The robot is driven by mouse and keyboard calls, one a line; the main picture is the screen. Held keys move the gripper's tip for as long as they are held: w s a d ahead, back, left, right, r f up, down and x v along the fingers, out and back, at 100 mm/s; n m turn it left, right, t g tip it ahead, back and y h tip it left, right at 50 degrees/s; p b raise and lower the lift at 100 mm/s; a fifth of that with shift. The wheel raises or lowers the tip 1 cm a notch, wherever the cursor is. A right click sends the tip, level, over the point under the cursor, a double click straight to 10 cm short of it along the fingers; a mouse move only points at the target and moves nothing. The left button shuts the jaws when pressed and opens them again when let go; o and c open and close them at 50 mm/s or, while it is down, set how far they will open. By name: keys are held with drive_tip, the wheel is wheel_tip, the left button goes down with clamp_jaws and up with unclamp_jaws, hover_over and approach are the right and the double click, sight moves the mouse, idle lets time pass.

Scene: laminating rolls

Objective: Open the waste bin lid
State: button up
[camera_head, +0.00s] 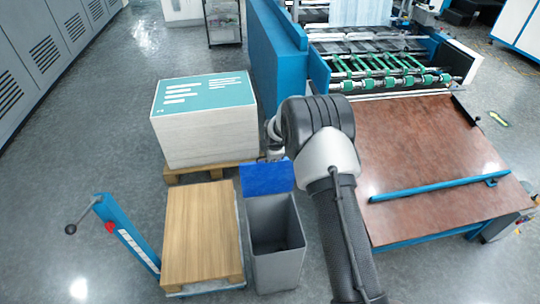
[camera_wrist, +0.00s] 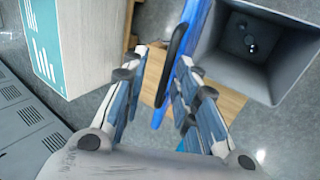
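The grey waste bin (camera_head: 277,262) stands on the floor in the head view, its mouth uncovered. Its blue lid (camera_head: 267,178) stands raised at the bin's far edge. In the wrist view the lid (camera_wrist: 199,22) is seen nearly edge-on, with a black handle (camera_wrist: 178,50) on its left face. The bin's dark interior (camera_wrist: 245,40) shows at upper right. My gripper (camera_wrist: 163,62) is open, its fingers apart. The handle lies in view between the fingertips; I cannot tell whether they touch it. In the head view my arm hides most of the gripper.
A wood-topped pallet cart (camera_head: 200,235) with a blue handle post (camera_head: 130,235) stands left of the bin. A large boxed stack (camera_head: 205,135) on a pallet is behind it. A brown-topped table (camera_head: 430,160) and a roller machine (camera_head: 390,75) are at right. Floor at far left is clear.

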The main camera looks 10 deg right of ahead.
drive_tip(key=v, duration=0.9)
drive_tip(key=shift+r, duration=0.25)
drive_tip(key=shift+s+r, duration=0.15)
